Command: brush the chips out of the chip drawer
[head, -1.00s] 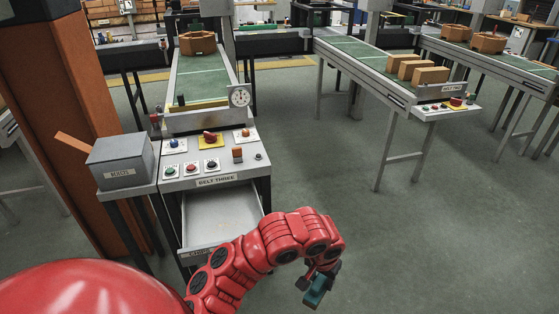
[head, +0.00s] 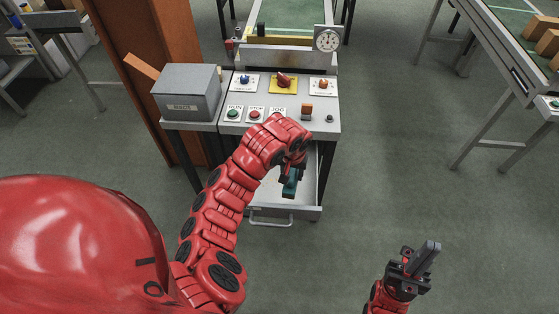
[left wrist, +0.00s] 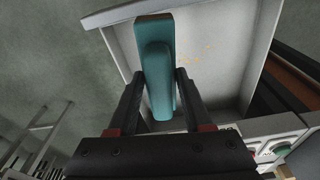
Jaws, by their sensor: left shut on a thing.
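The chip drawer (head: 306,212) is pulled open below the control panel, partly hidden by my left arm. Its pale interior shows in the left wrist view (left wrist: 225,70). A few small yellowish chips (left wrist: 188,57) lie on its floor there. My left gripper (head: 291,172) is over the drawer, shut on a teal brush. The brush (left wrist: 158,70) lies between both fingers in the left wrist view; its lower end (head: 290,187) also shows in the head view. I cannot tell whether it touches the drawer floor. My right gripper (head: 424,258) is at the lower right, away from the drawer; its finger gap is unclear.
The control panel (head: 262,118) with knobs and buttons stands above the drawer. A grey box (head: 188,92) is left of it, beside a brown post (head: 150,40). A dial (head: 327,39) stands behind. Another belt's legs are at the right; the floor between is clear.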

